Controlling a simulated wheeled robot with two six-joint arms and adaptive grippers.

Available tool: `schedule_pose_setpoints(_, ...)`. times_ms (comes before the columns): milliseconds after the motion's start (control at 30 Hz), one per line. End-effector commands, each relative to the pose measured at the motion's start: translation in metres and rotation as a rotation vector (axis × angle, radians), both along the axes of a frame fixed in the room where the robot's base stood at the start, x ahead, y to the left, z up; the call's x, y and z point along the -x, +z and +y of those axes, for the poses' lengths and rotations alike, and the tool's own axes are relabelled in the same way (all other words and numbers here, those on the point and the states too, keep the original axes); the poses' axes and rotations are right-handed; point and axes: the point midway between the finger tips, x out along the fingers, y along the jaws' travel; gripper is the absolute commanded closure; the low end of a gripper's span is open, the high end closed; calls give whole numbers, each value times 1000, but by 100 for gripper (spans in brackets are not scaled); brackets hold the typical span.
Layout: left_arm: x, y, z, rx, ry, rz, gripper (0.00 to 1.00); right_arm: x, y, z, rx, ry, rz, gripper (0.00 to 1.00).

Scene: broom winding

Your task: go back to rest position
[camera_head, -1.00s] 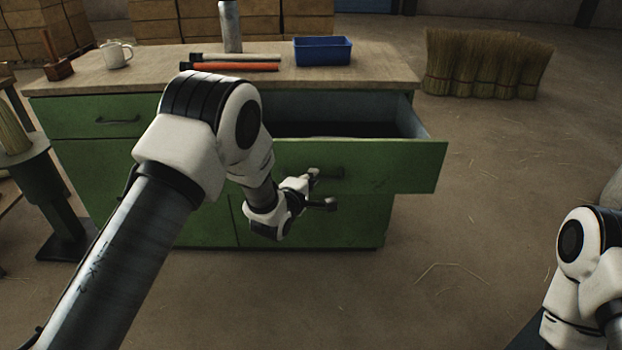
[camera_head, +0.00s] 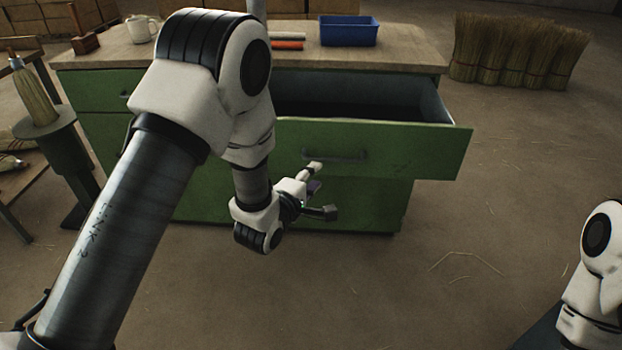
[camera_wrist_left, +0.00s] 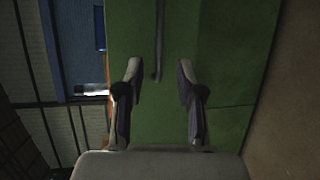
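My left gripper (camera_head: 322,190) is in front of the open drawer of the green cabinet, a little below the drawer handle (camera_head: 336,156). In the left wrist view its two fingers (camera_wrist_left: 158,75) are spread apart with nothing between them. The green drawer front (camera_wrist_left: 215,60) and the dark handle bar (camera_wrist_left: 159,40) show beyond the fingertips, apart from them. The drawer (camera_head: 420,148) is pulled out, and its inside looks dark. Part of my right arm shows at the right edge of the head view; its gripper is out of the picture.
Straw bundles (camera_head: 515,50) stand at the back right. A stand (camera_head: 50,125) is at the left.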

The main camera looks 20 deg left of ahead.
Motion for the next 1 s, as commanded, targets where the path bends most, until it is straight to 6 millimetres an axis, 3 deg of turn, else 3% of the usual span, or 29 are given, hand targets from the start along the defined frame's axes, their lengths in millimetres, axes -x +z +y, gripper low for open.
schedule_pose_setpoints(100, 9, 2, 1, 0, 0, -1, 63, 0, 0, 0, 0, 0, 0, 60)
schedule_pose_setpoints(567, 11, -4, 1, 1, 0, 11, 63, 0, 0, 0, 0, 0, 0, 60)
schedule_pose_setpoints(667, 23, -40, 4, 5, 7, 76, 63, 0, 0, 0, 0, 0, 0, 60)
schedule_pose_setpoints(767, 57, -101, 12, 11, 29, 220, 63, 0, 0, 0, 0, 0, 0, 60)
schedule_pose_setpoints(867, 114, -171, 22, -97, 15, 440, 63, 0, 0, 0, 0, 0, 0, 60)
schedule_pose_setpoints(900, 141, -196, 26, -177, -18, 535, 63, 0, 0, 0, 0, 0, 0, 60)
schedule_pose_setpoints(1000, 214, -244, 34, -415, -175, 764, 63, 0, 0, 0, 0, 0, 0, 60)
